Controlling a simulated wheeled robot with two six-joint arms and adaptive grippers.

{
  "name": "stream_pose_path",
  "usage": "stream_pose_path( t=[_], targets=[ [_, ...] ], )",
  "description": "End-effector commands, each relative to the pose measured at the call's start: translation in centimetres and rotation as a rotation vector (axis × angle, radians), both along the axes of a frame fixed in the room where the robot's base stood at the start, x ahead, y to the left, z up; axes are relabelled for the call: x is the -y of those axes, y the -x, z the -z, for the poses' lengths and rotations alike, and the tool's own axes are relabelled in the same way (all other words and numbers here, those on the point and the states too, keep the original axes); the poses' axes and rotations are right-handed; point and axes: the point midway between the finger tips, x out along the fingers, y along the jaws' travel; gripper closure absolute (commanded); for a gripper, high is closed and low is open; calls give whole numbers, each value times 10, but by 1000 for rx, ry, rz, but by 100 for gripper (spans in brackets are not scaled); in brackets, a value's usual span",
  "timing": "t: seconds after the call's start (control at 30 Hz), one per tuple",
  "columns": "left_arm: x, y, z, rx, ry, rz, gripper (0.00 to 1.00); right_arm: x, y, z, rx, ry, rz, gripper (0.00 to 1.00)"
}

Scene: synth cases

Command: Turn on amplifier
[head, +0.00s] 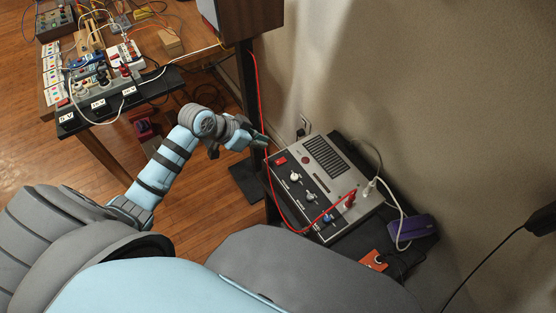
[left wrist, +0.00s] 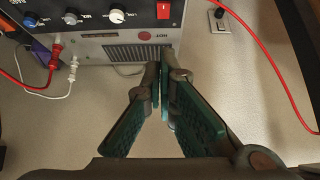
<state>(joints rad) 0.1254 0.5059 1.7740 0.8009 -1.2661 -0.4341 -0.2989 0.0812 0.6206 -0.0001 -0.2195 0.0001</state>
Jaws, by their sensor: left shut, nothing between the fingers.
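The amplifier (head: 322,172) is a grey box with a dark front panel, a row of knobs and a grille, near the wall in the head view. Its red switch (head: 280,160) is at the panel's upper left end; the left wrist view shows this switch (left wrist: 163,10) at the top edge. I cannot tell the switch's position. My left gripper (head: 263,141) is shut and empty, just beyond the switch end of the amplifier. In the left wrist view its fingertips (left wrist: 163,72) meet in front of the grille's end, below the switch. My right gripper is out of view.
A red cable (head: 258,100) runs down past the gripper to a red plug (head: 350,198) on the amplifier. A white cable (head: 402,222) and a purple box (head: 418,230) lie at its right. A bench (head: 180,58) with electronics stands at upper left. The wall is close behind.

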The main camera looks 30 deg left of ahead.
Motion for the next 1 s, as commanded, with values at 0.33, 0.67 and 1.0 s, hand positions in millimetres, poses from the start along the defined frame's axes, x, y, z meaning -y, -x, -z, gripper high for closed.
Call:
stream_pose_path(
  t=[0.33, 0.67, 1.0],
  targets=[
    [2, -3, 4, 0, 2, -2, 100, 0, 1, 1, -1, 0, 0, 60],
    [20, -32, 51, -2, 6, -5, 100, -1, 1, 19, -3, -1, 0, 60],
    [30, -50, 108, -4, 0, -5, 100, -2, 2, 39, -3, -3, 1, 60]
  ],
)
